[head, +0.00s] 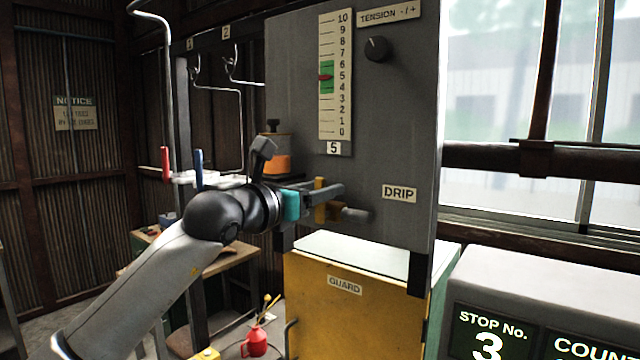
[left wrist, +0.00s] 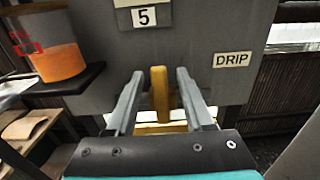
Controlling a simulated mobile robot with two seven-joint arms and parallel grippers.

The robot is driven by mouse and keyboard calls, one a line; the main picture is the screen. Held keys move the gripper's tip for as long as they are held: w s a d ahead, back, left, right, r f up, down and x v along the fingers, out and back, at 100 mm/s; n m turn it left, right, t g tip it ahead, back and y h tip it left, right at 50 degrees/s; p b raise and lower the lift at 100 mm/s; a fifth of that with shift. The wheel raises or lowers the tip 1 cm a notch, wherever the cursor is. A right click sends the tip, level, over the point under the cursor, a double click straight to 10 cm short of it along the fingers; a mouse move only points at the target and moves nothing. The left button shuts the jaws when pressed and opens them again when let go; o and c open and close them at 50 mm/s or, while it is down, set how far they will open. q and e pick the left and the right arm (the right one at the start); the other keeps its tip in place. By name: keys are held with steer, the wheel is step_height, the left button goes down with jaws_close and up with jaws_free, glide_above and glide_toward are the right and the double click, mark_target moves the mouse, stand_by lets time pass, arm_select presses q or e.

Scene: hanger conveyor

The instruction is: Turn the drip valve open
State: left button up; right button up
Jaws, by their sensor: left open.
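The drip valve has a yellow lever (head: 320,199) and a grey-brown stub (head: 355,214), left of and below the DRIP label (head: 399,194) on the grey panel. My left gripper (head: 338,200) is at the lever in the head view. In the left wrist view, the yellow lever (left wrist: 159,94) stands upright between the two open fingers of my left gripper (left wrist: 158,102), with a visible gap on each side. The lever's lower end and the pipe behind it are hidden in that view. My right gripper is not in view.
The grey panel (head: 290,60) rises close in front, with a tension knob (head: 377,49) and scale (head: 335,75). An orange-filled reservoir (head: 277,162) sits left of the lever. The yellow guard box (head: 350,315) stands below. A red oil can (head: 254,342) is lower left.

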arm_select(q)
steer(key=shift+w, duration=0.1)
jaws_close()
stand_by(0.4)
stand_by(1.1)
